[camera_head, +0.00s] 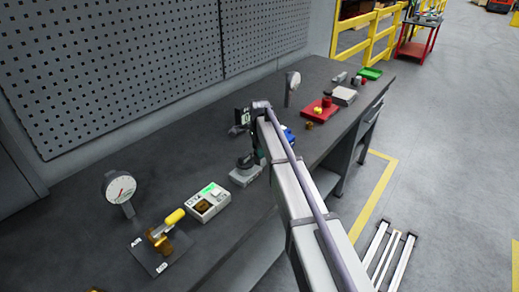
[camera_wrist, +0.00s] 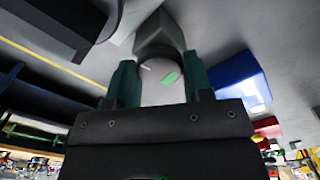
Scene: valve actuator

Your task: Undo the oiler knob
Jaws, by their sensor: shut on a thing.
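My gripper (camera_wrist: 160,62) shows in the wrist view, with its two green fingers on either side of a grey rounded piece (camera_wrist: 160,40), which looks like the oiler knob. The fingers are shut on it. A paler surface with a small green mark lies between the fingers. In the head view my arm reaches over the bench to a small dark fitting on a light grey base (camera_head: 244,176), and my wrist hides part of it. The contact itself is hard to see there, and I cannot tell how far the knob is turned.
A blue block (camera_wrist: 240,82) stands close by on the right in the wrist view. On the bench (camera_head: 95,213) are a gauge (camera_head: 120,187), a yellow-handled valve (camera_head: 174,217), a control box (camera_head: 208,202) and a red tray (camera_head: 318,112). A pegboard (camera_head: 130,60) rises behind.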

